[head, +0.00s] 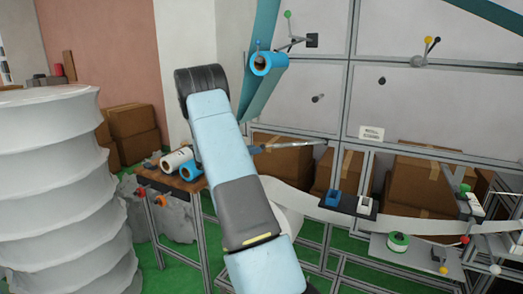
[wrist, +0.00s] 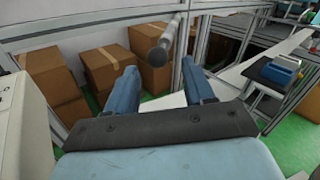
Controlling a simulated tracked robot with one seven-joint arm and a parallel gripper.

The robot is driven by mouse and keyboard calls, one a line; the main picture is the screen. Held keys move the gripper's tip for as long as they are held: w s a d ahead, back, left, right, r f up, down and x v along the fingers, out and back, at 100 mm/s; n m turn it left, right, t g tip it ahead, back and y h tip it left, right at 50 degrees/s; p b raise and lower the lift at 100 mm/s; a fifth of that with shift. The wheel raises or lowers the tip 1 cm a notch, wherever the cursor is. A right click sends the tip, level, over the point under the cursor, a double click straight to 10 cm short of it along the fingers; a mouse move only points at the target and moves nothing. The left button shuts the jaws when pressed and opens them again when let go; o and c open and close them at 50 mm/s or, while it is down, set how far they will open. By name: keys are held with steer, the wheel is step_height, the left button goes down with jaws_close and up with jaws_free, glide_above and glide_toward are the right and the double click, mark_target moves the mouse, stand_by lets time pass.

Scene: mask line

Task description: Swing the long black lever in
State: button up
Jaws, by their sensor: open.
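In the head view the lever (head: 300,145) runs roughly level to the right of my arm. My gripper (wrist: 160,76) is open and empty, with its two blue fingers spread wide. In the head view my forearm hides most of the gripper.
Brown boxes (wrist: 109,66) stand behind the metal frame. A white web (head: 415,226) runs to the right past a blue block (head: 333,199). A blue roll (head: 268,64) hangs above, and a large white ribbed column (head: 60,190) stands at the left.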

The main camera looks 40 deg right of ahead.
mark_target(263, 148)
steer(key=shift+x, duration=2.65)
jaws_close()
